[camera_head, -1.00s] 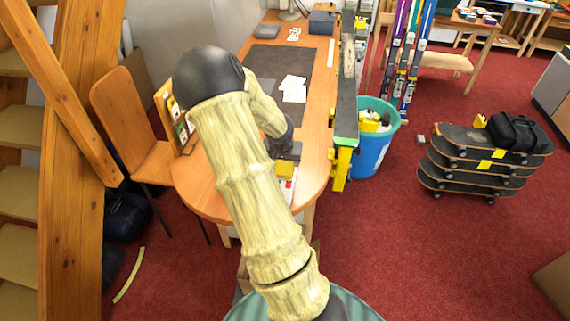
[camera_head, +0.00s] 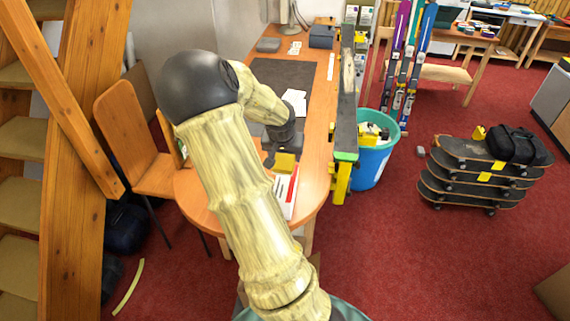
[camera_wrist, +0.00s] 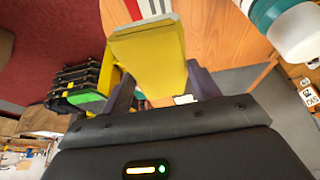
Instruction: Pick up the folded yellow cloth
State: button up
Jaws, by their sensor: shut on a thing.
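The folded yellow cloth (camera_head: 286,162) is a small flat block near the rounded front end of the wooden bench (camera_head: 207,188). It also shows large in the wrist view, as a yellow block (camera_wrist: 152,62) between two dark fingers. My gripper (camera_wrist: 160,85) is shut on it. In the head view my gripper (camera_head: 279,151) is partly hidden by my own arm. The cloth appears held above a red and white flat item (camera_head: 285,192) on the bench; the exact gap is hard to tell.
A ski (camera_head: 345,110) on yellow clamps runs along the bench's right edge. A blue bin (camera_head: 372,160) stands beside it. A wooden chair (camera_head: 135,140) is at the left. Stacked skateboards (camera_head: 470,180) stand on the red carpet at the right. A dark mat (camera_head: 283,73) lies farther back.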

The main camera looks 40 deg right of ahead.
jog(key=shift+r, duration=0.7)
jog(key=shift+o, duration=0.4)
